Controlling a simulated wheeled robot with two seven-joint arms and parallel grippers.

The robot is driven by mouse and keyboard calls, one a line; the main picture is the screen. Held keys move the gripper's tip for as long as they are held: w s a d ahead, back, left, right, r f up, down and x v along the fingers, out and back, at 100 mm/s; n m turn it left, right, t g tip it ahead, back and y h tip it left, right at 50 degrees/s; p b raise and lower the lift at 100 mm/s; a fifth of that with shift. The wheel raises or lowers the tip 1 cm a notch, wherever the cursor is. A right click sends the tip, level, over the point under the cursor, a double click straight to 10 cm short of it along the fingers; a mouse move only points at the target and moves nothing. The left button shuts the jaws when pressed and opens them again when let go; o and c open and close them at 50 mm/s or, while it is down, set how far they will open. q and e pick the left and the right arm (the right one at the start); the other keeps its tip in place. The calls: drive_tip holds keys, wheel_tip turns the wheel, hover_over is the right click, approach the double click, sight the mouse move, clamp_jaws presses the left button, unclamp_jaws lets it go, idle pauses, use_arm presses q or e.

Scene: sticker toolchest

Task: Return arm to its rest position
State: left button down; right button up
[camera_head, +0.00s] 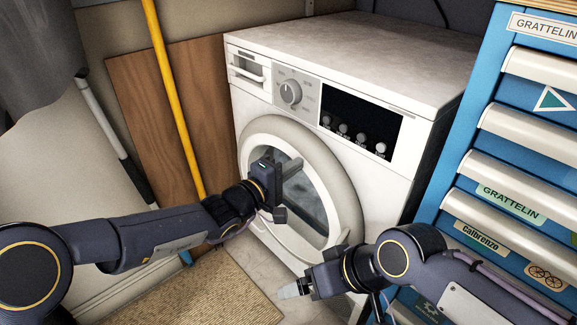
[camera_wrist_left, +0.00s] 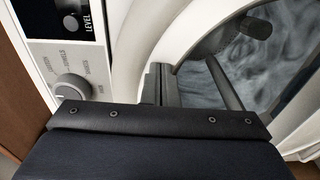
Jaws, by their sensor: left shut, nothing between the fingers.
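My left arm reaches in from the left, and its gripper (camera_head: 291,167) is shut and empty in front of the washing machine's round door (camera_head: 304,200). In the left wrist view the closed fingers (camera_wrist_left: 160,84) point toward the door's ring and dark glass; whether they touch it I cannot tell. My right arm comes in from the lower right, and its gripper (camera_head: 292,290) points left, low in front of the washing machine (camera_head: 400,185). Its fingers are too small to tell whether they are open. The door appears closed.
A blue tool chest (camera_head: 455,170) with labelled drawers stands close on the right. A yellow pole (camera_head: 172,95) and a brown board (camera_head: 140,95) lean behind my left arm. A woven mat (camera_head: 205,295) lies on the floor between the arms. The dial (camera_wrist_left: 73,88) is left of my left gripper.

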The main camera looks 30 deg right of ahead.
use_arm(q)
drive_tip(key=s+a+r+m+g+y+p, duration=0.1)
drive_tip(key=s+a+r+m, duration=0.2)
drive_tip(key=a, duration=0.6)
drive_tip(key=s+a+r+g+p, duration=0.15)
drive_tip(key=s+a, duration=0.25)
drive_tip(key=a, duration=0.4)
drive_tip(key=s+a+r+m+g+y+p, duration=0.1)
drive_tip(key=s+a+r+m, duration=0.2)
drive_tip(key=a, duration=0.6)
drive_tip(key=s+a+f+n+t+y, duration=0.1)
drive_tip(key=s+a+f+n+y, duration=0.2)
drive_tip(key=a, duration=0.5)
drive_tip(key=s+a+f+t+y, duration=0.2)
drive_tip(key=s+a+f+y, duration=0.1)
drive_tip(key=s+a+y, duration=0.4)
drive_tip(key=s+a+f+n+t+y, duration=0.1)
drive_tip(key=s+a+f+n+y, duration=0.2)
drive_tip(key=a, duration=0.6)
wheel_tip(320, 180, up, 38)
drive_tip(key=m+h+p, duration=0.1)
drive_tip(key=p, duration=3.7)
drive_tip(key=shift+d+f+m+h+p, duration=0.2)
drive_tip(key=shift+d+m+h+p, duration=0.1)
drive_tip(key=shift+p, duration=0.1)
